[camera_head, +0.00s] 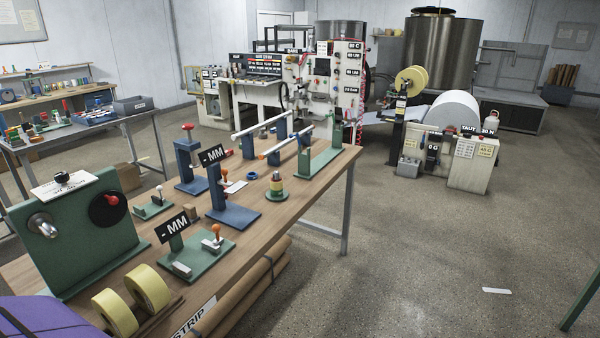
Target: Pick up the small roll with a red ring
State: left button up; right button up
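I cannot make out a red ring on any roll. Two small yellow rolls, a front one (114,313) and a rear one (150,288), stand on edge side by side at the near left of the wooden workbench (310,188). Two pale rods, a left one (262,124) and a right one (289,140), lie across blue and green stands at the bench's far end; the right one has an orange end. A small round piece (276,184) with a green base and a yellow band stands right of the middle. Neither gripper is in view.
A green panel (85,245) with knobs, blue stands (232,212) and a green gauge plate (203,255) crowd the bench. A purple item (40,318) fills the near left corner. Brown tubes (255,290) lie below the bench. The floor (420,260) to the right is mostly clear.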

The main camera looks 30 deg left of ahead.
aim_at(275, 185)
jog(key=i, duration=1.65)
